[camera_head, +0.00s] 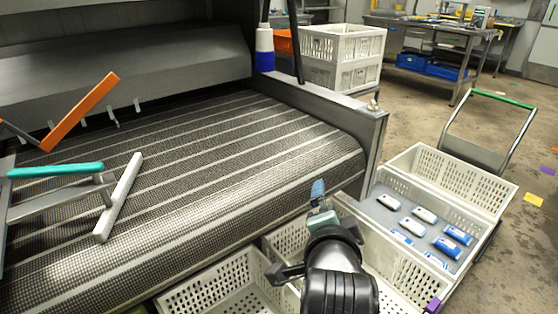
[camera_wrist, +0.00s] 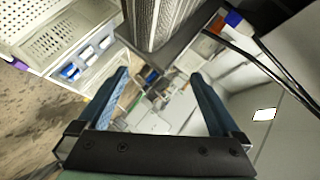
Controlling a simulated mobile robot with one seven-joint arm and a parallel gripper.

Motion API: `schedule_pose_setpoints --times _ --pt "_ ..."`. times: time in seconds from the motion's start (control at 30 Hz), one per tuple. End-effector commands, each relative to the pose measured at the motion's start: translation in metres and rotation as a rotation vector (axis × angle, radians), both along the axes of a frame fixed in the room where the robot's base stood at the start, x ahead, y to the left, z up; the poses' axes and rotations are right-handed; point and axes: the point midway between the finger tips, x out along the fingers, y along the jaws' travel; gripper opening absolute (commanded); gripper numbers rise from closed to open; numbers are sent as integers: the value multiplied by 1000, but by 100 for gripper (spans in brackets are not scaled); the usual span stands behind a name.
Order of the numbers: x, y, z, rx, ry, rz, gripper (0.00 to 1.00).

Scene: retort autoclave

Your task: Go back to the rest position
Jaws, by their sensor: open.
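My gripper (camera_head: 315,205) is in the lower middle of the head view, raised in front of the conveyor belt's front edge and over the white crates. In the wrist view my gripper (camera_wrist: 161,78) shows two dark blue fingers spread wide apart. Nothing is between them, so it is open and empty. My black wrist hides part of the crates behind it. The grey mesh conveyor belt (camera_head: 200,160) is to the left in the head view. No marked rest place is visible.
White crates (camera_head: 205,292) stand below the belt. Stacked crates (camera_head: 342,45) stand behind.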

Motion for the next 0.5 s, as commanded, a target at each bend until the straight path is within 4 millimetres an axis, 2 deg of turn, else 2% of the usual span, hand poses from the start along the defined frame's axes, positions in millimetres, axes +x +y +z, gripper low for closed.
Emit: schedule_pose_setpoints --times 0.03,0.1,0.17,0.2,0.27,0.3,0.37,0.4,0.47,0.5 --pt "2 8 42 -100 -98 43 100" --pt "-1 19 95 -247 -223 86 100" --pt "-9 29 139 -376 -329 108 100" --pt "-17 35 169 -461 -401 114 100" --pt "-32 45 211 -591 -507 112 100" --pt "-45 52 239 -675 -577 102 100" --pt "-68 61 278 -804 -678 73 100" --pt "-85 67 302 -886 -745 46 100" --pt "-115 76 337 -1010 -844 -9 100" --pt "-137 82 358 -1088 -906 -57 100"
